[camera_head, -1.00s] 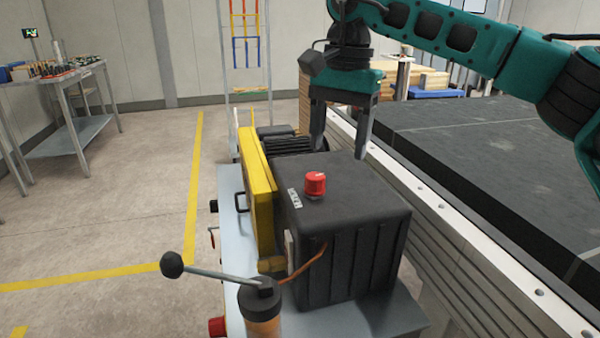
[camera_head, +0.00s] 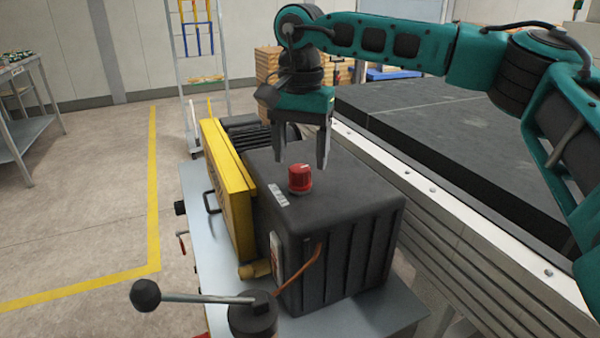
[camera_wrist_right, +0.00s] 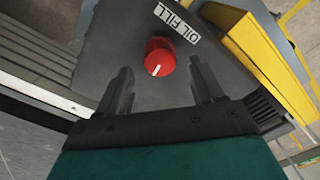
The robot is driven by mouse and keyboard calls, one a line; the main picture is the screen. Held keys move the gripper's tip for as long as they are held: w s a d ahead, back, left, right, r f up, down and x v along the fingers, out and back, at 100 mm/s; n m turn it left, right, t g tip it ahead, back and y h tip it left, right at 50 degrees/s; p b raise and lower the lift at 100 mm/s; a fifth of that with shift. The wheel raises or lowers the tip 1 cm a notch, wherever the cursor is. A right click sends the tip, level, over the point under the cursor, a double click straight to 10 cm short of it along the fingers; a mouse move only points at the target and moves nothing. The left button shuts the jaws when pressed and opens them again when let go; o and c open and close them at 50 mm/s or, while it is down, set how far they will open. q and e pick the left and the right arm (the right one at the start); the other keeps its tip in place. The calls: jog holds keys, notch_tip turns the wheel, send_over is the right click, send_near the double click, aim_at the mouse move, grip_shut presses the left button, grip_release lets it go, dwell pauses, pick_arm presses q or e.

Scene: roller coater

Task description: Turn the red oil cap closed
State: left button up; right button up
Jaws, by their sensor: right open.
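The red oil cap (camera_head: 300,179) stands on top of the dark grey gearbox housing (camera_head: 352,204), beside a small white label. In the right wrist view the cap (camera_wrist_right: 160,57) shows a white line on its top, and the label (camera_wrist_right: 176,22) reads OIL FILL. My right gripper (camera_head: 301,166) is open and empty, fingers pointing down, just behind and above the cap in the head view. In the right wrist view the two fingers (camera_wrist_right: 160,80) are spread wide, and the cap lies just beyond the gap between their tips. My left gripper is not in view.
A yellow guard (camera_head: 228,185) runs along the left of the housing. A lever with a black knob (camera_head: 146,295) stands at the front. A large dark slab bed (camera_head: 440,125) with a pale edge lies to the right.

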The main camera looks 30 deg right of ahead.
aim_at(300, 167)
jog(key=shift+f, duration=1.85)
jog(key=shift+c, duration=0.5)
jog(key=c, duration=0.9)
